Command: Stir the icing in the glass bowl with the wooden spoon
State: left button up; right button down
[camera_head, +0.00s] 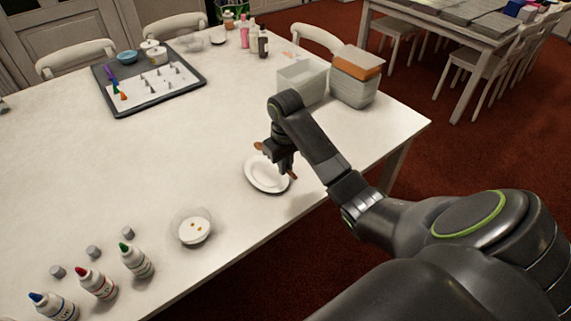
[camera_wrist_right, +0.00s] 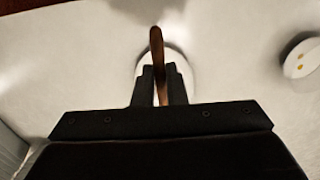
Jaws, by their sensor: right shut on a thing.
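The glass bowl (camera_head: 191,241) stands near the front edge of the table, with white icing (camera_head: 196,229) and a few small yellow-orange spots on it. It shows at the right edge of the right wrist view (camera_wrist_right: 290,68). My right gripper (camera_head: 281,163) is over a white oval dish (camera_head: 256,183), shut on the brown wooden spoon (camera_head: 291,176). In the right wrist view the spoon (camera_wrist_right: 157,50) runs between the fingers (camera_wrist_right: 160,92) and past them. I cannot tell whether the spoon touches the dish. The bowl is left of and nearer than the gripper. My left gripper is not in view.
Squeeze bottles with blue (camera_head: 54,307), red (camera_head: 97,284) and green (camera_head: 137,261) tips stand front left, with small grey pieces (camera_head: 93,252) beside them. A dark tray (camera_head: 186,88) with piping tips lies at the back. Boxes (camera_head: 352,88) stand behind my arm. The table's middle is clear.

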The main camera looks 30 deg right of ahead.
jog(key=w+a+r+m+t+y+p, duration=0.2)
jog(key=a+r+m+t+y+p, duration=0.15)
jog(key=a+m+p, duration=0.5)
jog(key=w+a+r+m+t+y+p, duration=0.1)
jog(key=a+r+m+t+y+p, duration=0.3)
jog(key=a+m, duration=0.7)
jog(key=w+a+r+m+t+y+p, duration=0.2)
jog(key=a+r+m+p, duration=0.1)
jog(key=a+m+p, duration=0.65)
notch_tip(320, 180, down, 8)
jog(key=a+n+b, duration=0.1)
jog(key=b, duration=0.6)
jog(key=shift+s+f+n, duration=0.15)
jog(key=shift+s+n, duration=0.05)
jog(key=shift+n, duration=0.1)
